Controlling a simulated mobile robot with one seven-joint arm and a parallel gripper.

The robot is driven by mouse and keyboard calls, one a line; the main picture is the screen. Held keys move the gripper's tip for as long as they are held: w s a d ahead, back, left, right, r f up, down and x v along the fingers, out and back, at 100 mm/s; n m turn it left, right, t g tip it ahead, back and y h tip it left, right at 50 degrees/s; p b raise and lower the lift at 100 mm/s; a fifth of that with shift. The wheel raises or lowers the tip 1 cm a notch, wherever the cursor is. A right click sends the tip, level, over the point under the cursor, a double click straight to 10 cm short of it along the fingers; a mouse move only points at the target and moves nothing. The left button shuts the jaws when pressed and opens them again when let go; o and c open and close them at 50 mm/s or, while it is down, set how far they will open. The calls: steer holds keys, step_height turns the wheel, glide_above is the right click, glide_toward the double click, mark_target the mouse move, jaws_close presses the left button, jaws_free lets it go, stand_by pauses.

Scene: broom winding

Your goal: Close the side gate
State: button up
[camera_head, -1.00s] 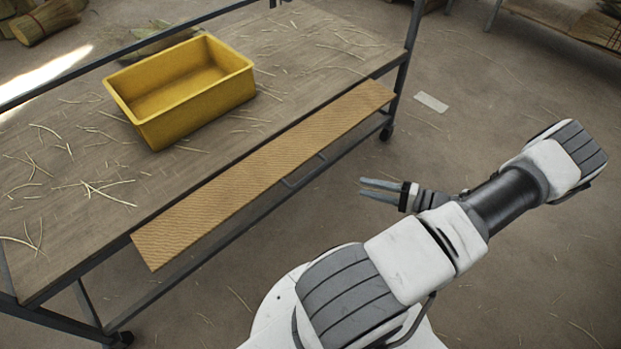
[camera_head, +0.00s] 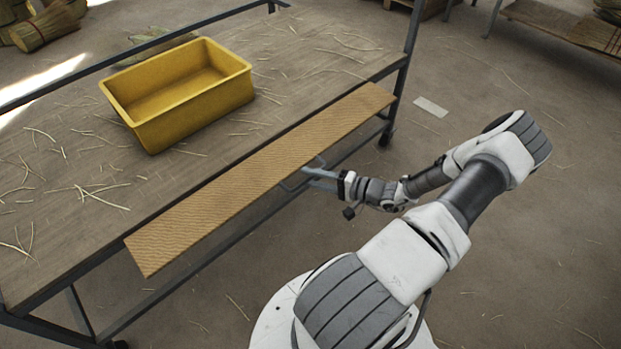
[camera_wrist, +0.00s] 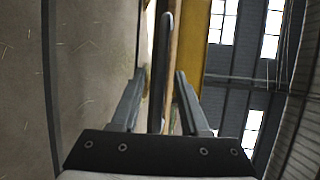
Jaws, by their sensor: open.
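The side gate (camera_head: 215,205) is a long tan ribbed panel along the near long side of the cart, folded outward from the tabletop. A grey bar handle (camera_head: 289,187) shows at its outer edge. My gripper (camera_head: 314,174) is at this edge, beside the right part of the handle. Its two fingers are apart. In the wrist view, a dark rounded bar (camera_wrist: 162,70), seemingly the handle, appears between the open fingers of my gripper (camera_wrist: 160,76). I cannot tell whether they touch it.
A yellow bin (camera_head: 180,95) stands on the cart's wooden top (camera_head: 60,215), among scattered straws. The cart has dark metal posts and rails, with wheels below. A bench (camera_head: 570,40) with bundles stands at the back right.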

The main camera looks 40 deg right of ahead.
steer(key=shift+w+a, duration=0.15)
steer(key=shift+w, duration=0.15)
jaws_close()
stand_by(1.3)
